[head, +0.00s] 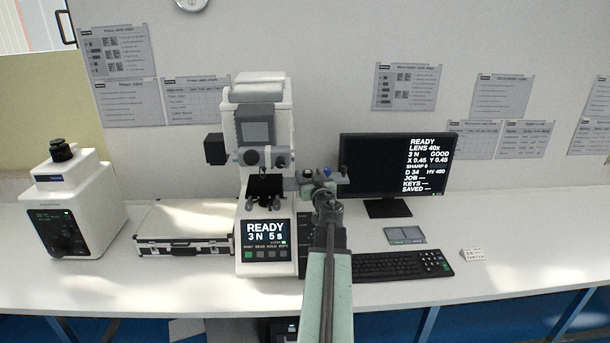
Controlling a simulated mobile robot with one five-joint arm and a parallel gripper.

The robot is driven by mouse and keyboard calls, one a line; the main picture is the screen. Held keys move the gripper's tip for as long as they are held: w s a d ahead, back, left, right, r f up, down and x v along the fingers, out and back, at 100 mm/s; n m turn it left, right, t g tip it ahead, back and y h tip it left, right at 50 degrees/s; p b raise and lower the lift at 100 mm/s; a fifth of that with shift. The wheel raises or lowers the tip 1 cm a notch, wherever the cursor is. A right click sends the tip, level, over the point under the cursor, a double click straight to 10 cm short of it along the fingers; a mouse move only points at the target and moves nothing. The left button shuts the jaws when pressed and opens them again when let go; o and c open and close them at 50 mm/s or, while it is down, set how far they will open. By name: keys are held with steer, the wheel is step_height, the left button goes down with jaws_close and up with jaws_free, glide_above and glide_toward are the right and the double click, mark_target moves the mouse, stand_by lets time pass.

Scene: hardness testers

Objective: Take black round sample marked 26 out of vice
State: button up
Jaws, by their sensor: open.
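The white hardness tester (283,130) stands on the bench left of the middle, with its lit READY panel at the bottom front. A small dark stage assembly (265,188) sits under its head, where a vice would be. The vice jaws and the black round sample marked 26 are too small and dark to make out.
A monitor (375,160) and a keyboard (402,264) stand to the right. A silver case (188,222) and another white machine (70,208) stand left. The bench's far right is clear.

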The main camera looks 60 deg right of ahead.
steer(key=shift+w+a, duration=0.1)
steer(key=shift+a, duration=0.05)
steer(key=shift+r, duration=0.1)
steer(key=shift+s, duration=0.2)
jaws_close()
